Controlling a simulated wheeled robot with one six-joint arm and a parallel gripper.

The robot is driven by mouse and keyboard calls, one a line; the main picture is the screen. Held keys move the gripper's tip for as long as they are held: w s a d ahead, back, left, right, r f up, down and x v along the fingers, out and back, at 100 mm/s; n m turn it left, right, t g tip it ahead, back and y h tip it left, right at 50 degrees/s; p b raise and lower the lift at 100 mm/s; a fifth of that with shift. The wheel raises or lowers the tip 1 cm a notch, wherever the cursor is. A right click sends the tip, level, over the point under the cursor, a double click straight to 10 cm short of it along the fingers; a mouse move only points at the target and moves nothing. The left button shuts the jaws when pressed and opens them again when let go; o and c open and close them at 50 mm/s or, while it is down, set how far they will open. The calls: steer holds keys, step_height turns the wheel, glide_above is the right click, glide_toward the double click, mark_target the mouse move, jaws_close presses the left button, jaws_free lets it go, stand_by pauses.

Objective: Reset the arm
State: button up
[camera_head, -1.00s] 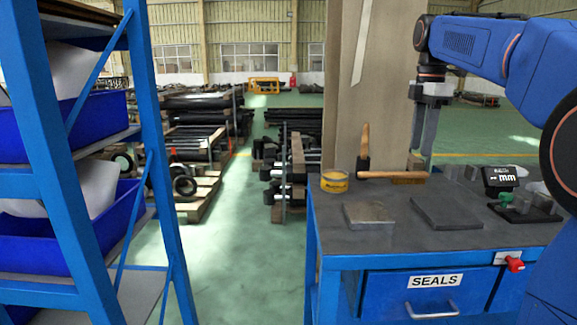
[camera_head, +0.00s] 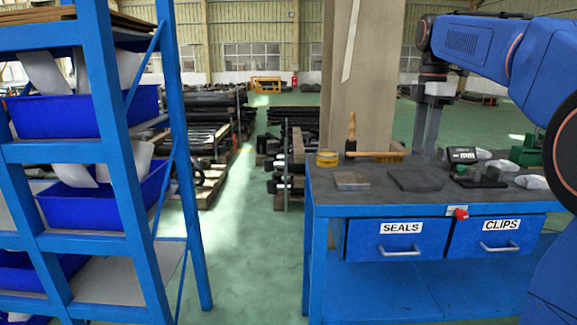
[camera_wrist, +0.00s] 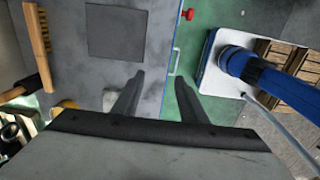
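My arm reaches in from the right in the head view, bent over the workbench (camera_head: 330,197). My gripper (camera_head: 425,150) hangs fingers down at the end of it, in front of the far side of the bench top. In the wrist view my gripper (camera_wrist: 158,82) has its two dark fingers spread apart with nothing between them. Below them in that view are the bench edge and the green floor.
A brush (camera_wrist: 38,40) shows in the wrist view. A blue shelf (camera_head: 118,150) with bins stands left; the aisle between is clear.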

steer(key=s+a+f+m+t, duration=0.2)
steer(key=s+f+m, duration=0.7)
steer(key=s+f, duration=0.5)
steer(key=s+a+f+m+t, duration=0.2)
steer(key=s+f+m, duration=0.7)
steer(key=s+f, duration=0.6)
steer(key=s+a, duration=0.1)
steer(key=s, duration=0.1)
steer(key=shift+s+a+t, duration=0.2)
steer(key=shift+s+t, duration=0.15)
steer(key=shift+t, duration=0.05)
